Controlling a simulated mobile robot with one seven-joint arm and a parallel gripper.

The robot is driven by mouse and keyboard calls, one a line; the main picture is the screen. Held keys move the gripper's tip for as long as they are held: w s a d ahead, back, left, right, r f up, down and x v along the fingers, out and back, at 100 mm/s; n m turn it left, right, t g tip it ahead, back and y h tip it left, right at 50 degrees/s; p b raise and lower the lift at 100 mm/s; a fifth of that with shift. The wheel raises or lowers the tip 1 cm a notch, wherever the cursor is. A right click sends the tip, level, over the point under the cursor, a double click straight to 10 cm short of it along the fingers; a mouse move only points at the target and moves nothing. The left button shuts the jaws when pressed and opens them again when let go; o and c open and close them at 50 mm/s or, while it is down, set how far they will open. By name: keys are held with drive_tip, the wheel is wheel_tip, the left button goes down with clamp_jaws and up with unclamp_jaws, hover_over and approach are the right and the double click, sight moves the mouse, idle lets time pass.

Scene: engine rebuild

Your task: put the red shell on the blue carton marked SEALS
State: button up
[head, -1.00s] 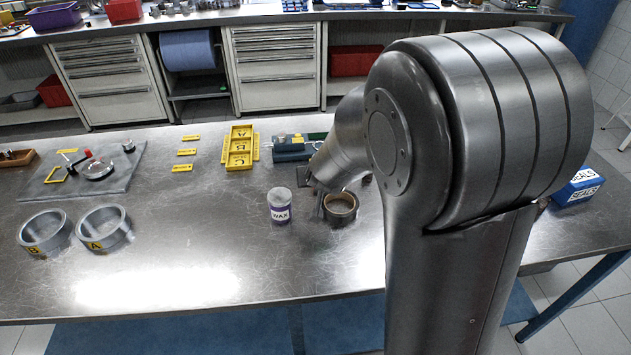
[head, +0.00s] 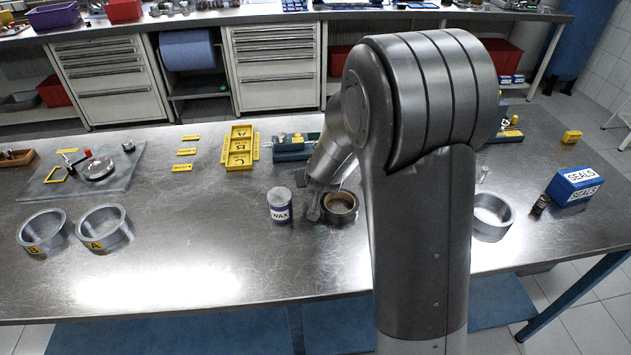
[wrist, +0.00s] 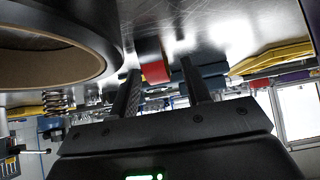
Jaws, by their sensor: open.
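The blue carton marked SEALS (head: 571,187) stands at the right end of the steel bench in the head view. My gripper (head: 316,207) is low over the bench, between the WAX tin and a brown-lined ring; its fingers are partly hidden there. In the wrist view my gripper (wrist: 160,70) is open, its two dark fingers apart. A small red piece, which looks like the red shell (wrist: 155,72), shows between the fingertips; I cannot tell whether it is touched. I cannot make it out in the head view, where my arm hides part of the bench.
The WAX tin (head: 280,206) and brown-lined ring (head: 341,208) stand close beside my gripper. A grey ring (head: 493,217) and a small dark spring (head: 540,204) are left of the carton. Yellow trays (head: 239,148) lie further back. The bench's front middle is clear.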

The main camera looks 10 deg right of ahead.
drive_tip(key=shift+w+f, duration=0.1)
drive_tip(key=shift+w, duration=0.05)
drive_tip(key=shift+c, duration=0.3)
clamp_jaws()
idle(0.4)
drive_tip(key=shift+a+r, duration=0.15)
drive_tip(key=shift+r, duration=4.8)
